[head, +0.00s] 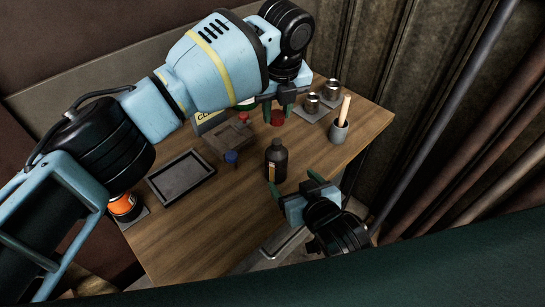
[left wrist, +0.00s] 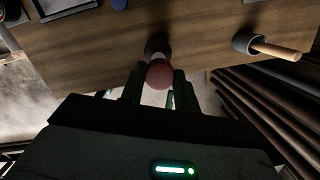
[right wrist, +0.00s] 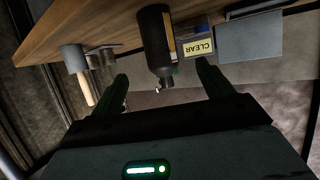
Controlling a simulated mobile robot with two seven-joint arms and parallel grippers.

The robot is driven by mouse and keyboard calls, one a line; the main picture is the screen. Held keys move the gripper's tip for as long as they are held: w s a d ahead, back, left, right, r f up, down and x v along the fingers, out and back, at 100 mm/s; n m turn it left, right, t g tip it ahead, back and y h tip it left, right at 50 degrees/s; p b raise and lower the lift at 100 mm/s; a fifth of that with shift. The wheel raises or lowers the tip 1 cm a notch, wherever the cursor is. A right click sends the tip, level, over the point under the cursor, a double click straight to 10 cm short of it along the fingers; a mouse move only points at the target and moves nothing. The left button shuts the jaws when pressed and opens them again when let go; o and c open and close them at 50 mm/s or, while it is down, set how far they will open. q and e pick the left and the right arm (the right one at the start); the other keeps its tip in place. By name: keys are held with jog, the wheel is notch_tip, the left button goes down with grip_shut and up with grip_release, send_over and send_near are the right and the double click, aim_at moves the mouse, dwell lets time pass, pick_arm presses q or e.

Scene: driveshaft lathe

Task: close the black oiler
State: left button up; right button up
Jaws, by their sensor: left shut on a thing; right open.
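The black oiler (head: 277,160) is a dark bottle standing upright on the table, with a pale label on its side. Its narrow neck is bare in the right wrist view (right wrist: 164,82). My left gripper (head: 278,113) is shut on a red cap (head: 278,119), held above and beyond the bottle in the head view. The red cap fills the space between the fingers in the left wrist view (left wrist: 160,73), with the dark bottle partly hidden behind it. My right gripper (head: 294,187) is open and empty, close to the bottle's near side; I cannot tell whether it touches.
A blue cap (head: 231,157) and another red piece (head: 243,117) are by a grey holder. An empty dark tray (head: 157,188) lies left. Metal tins (head: 312,103) and a cup with a wooden handle (head: 339,132) stand right. The front left tabletop is clear.

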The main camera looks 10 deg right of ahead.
pick_arm(q)
jog(key=shift+s, duration=0.15)
pick_arm(e)
jog(key=shift+s, duration=0.1)
jog(key=x, duration=1.2)
jog(key=shift+c, duration=0.2)
jog(key=c, duration=1.4)
pick_arm(q)
send_over(277, 141)
jog(key=shift+s+f, duration=0.2)
jog(key=shift+f, duration=2.25)
pick_arm(e)
jog(key=shift+c, duration=0.2)
pick_arm(q)
jog(key=shift+f, duration=0.9)
jog(key=shift+f, duration=0.55)
